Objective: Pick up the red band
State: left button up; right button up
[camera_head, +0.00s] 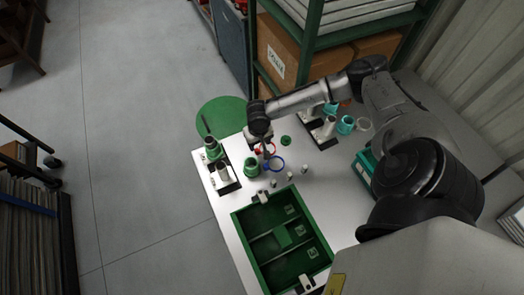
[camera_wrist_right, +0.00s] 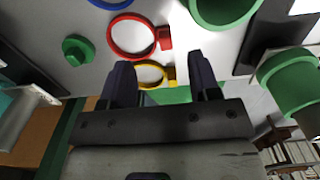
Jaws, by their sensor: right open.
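The red band (camera_wrist_right: 164,40), a ring with a small square tab, lies flat on the white table in the right wrist view. In the head view the red band (camera_head: 273,149) shows partly beside my right gripper (camera_head: 264,150), which covers some of it. In the wrist view my right gripper (camera_wrist_right: 160,62) is open and empty, its two fingers apart, with the red band ahead of the fingertips. A yellow band (camera_wrist_right: 150,84) shows between the fingers, next to the red one. My left gripper is in neither view.
A blue band (camera_head: 280,168) and a green cup (camera_head: 251,168) lie close to the red band. A green divided tray (camera_head: 240,235) stands at the table's front. A green knob (camera_wrist_right: 77,50) is nearby. Stands with cups flank this spot; shelving (camera_head: 310,45) rises behind.

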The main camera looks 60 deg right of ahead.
aim_at(259, 151)
jog(key=shift+a+f+b, duration=0.15)
jog(key=shift+f+b, duration=0.75)
jog(key=shift+f, duration=2.2)
jog(key=shift+c, duration=0.3)
jog(key=c, duration=0.8)
jog(key=shift+c, duration=0.2)
jog(key=shift+r, duration=0.1)
